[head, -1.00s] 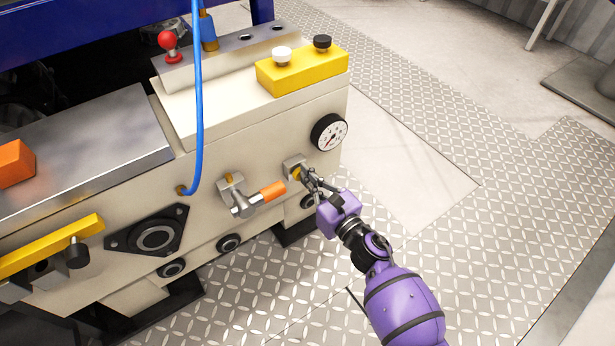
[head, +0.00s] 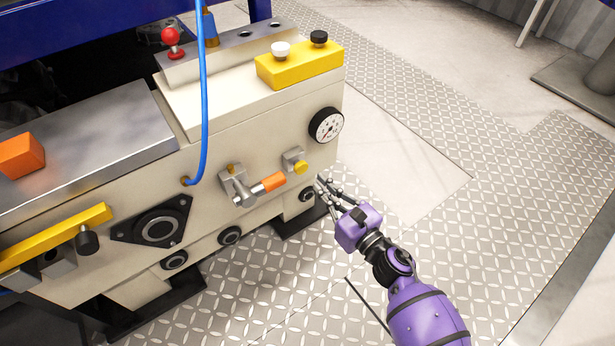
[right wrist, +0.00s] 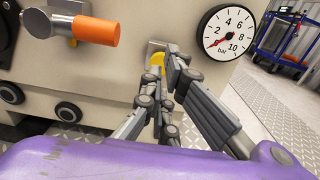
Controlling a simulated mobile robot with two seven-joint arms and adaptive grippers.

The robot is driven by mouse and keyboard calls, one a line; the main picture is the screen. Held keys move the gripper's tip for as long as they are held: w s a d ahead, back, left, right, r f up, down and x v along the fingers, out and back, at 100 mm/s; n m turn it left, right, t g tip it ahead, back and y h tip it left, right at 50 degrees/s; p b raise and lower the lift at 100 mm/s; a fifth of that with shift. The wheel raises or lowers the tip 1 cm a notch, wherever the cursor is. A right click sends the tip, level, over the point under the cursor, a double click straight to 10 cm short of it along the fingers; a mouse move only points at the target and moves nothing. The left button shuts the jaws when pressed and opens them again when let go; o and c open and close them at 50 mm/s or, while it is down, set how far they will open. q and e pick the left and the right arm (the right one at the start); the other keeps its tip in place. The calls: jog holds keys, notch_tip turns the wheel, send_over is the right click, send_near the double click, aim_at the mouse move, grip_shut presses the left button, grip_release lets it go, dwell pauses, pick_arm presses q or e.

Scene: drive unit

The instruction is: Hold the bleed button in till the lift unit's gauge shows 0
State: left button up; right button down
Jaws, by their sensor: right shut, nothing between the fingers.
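The bleed button (head: 300,167) is a yellow knob on a small metal block on the cream lift unit's front. In the right wrist view the button (right wrist: 156,60) is partly hidden behind my fingers. My right gripper (head: 322,184) is shut and empty, a little to the right of and below the button, apart from it in the head view. The round white gauge (head: 326,125) is above and to the right of the button. In the right wrist view the gauge (right wrist: 228,33) reads in bar; its needle seems to point lower left, near the low end. My left gripper is not in view.
An orange-handled valve lever (head: 268,183) is just left of the button. A blue hose (head: 204,100) hangs down the front. A yellow block (head: 300,66) with white and black knobs sits on top. The plate floor to the right is clear.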

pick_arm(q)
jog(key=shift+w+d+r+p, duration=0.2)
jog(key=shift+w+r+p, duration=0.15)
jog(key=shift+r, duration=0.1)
pick_arm(e)
jog(key=v, duration=0.6)
jog(key=shift+d, duration=0.2)
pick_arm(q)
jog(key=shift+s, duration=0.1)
pick_arm(e)
jog(key=shift+w+f, duration=0.1)
jog(key=shift+w, duration=0.05)
